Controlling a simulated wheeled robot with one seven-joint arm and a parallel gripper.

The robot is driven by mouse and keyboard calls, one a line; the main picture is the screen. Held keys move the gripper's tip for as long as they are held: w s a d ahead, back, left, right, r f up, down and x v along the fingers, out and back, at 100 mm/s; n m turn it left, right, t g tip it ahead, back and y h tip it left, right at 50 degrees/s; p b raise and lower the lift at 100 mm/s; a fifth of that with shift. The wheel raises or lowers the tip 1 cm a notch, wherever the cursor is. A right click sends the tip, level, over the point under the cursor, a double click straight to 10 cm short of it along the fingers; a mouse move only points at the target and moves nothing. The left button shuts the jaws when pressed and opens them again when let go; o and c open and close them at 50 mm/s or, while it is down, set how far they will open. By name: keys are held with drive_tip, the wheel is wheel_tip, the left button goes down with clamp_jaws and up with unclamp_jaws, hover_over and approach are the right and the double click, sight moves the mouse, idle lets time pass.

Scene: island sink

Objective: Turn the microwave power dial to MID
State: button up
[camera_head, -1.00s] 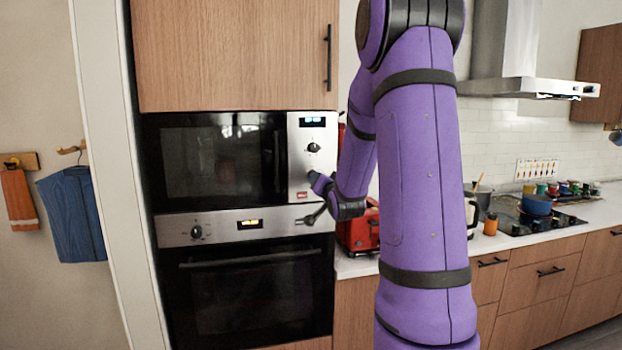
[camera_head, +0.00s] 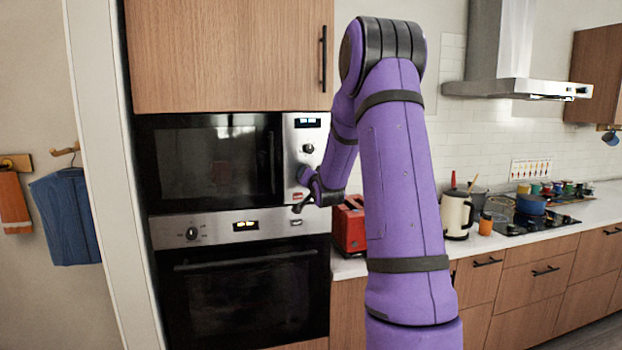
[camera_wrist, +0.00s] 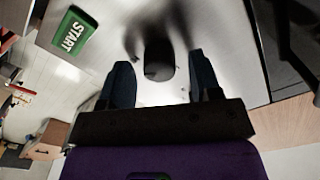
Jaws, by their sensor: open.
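The microwave (camera_head: 215,155) is built into the wooden cabinet, with a steel control panel (camera_head: 308,128) on its right side. A black dial (camera_head: 308,148) shows clearly in the upper half of this panel. My gripper (camera_head: 302,190) is at the panel's lower part, below that dial, and hides some of it. In the wrist view, my gripper (camera_wrist: 160,68) is open, with its two dark fingers on either side of a black dial (camera_wrist: 158,60). I cannot tell whether the fingers touch it. A green START button (camera_wrist: 68,33) shows at the upper left. Dial markings are unreadable.
An oven (camera_head: 245,285) with its own knob (camera_head: 192,233) is directly below the microwave. A red toaster (camera_head: 349,228) stands on the counter close to the right of my gripper. A cream kettle (camera_head: 456,214) is farther right.

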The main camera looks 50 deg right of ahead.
drive_tip(key=c, duration=0.9)
drive_tip(key=shift+c, duration=0.2)
drive_tip(key=n, duration=1.1)
drive_tip(key=shift+w+a, duration=0.1)
drive_tip(key=shift+a, duration=0.05)
drive_tip(key=shift+n, duration=0.5)
drive_tip(key=o, duration=0.9)
drive_tip(key=shift+o, duration=0.2)
